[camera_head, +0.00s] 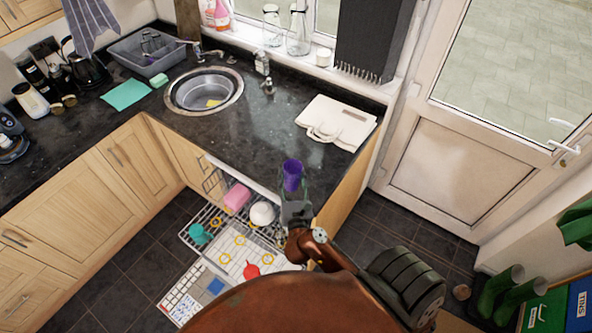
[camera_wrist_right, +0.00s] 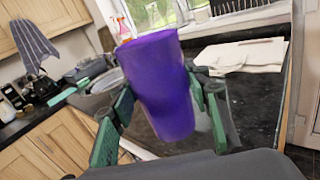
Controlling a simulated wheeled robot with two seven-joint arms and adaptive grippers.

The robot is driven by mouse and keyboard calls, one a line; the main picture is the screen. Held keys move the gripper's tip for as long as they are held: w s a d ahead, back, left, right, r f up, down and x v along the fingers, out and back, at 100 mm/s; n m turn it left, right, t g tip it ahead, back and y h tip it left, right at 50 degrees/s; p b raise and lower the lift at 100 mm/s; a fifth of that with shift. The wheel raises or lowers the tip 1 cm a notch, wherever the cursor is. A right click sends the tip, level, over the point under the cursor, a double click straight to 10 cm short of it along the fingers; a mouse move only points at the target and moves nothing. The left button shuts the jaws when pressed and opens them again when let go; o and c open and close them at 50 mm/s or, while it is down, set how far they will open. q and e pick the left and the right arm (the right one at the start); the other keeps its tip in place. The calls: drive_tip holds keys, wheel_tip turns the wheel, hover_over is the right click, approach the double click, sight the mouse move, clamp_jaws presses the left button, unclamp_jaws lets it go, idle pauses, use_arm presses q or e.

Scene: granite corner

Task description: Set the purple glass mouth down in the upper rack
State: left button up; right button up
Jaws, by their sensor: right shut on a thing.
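The purple glass (camera_head: 292,172) is held up beside the counter's front edge, above and right of the pulled-out rack. It also fills the middle of the right wrist view (camera_wrist_right: 162,88), slightly tilted, its wider end up. My right gripper (camera_head: 293,190) is shut on it, with green-padded fingers (camera_wrist_right: 160,112) on either side. The upper rack (camera_head: 213,220) is a wire rack below the counter. It carries a pink item (camera_head: 237,197), a white rounded dish (camera_head: 262,213) and a teal cup-like item (camera_head: 199,234). My left gripper is not in view.
Below the rack lie a red item (camera_head: 251,271) and yellow rings (camera_head: 240,241) on a white gridded surface. My arm hides its right part. Green boots (camera_head: 498,291) stand at right.

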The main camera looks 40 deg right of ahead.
drive_tip(key=shift+d+r+h, duration=0.3)
drive_tip(key=shift+d+r, duration=0.15)
drive_tip(key=shift+w+d, duration=0.15)
drive_tip(key=shift+d, duration=0.15)
drive_tip(key=shift+w+d+f, duration=1.45)
drive_tip(key=shift+w+f, duration=0.3)
drive_tip(key=shift+f, duration=0.4)
drive_tip(key=shift+w+d+f, duration=1.5)
drive_tip(key=shift+w+f, duration=0.2)
drive_tip(key=shift+f, duration=0.5)
drive_tip(key=shift+w+d+f, duration=1.45)
drive_tip(key=shift+w+f, duration=0.3)
drive_tip(key=shift+f, duration=0.4)
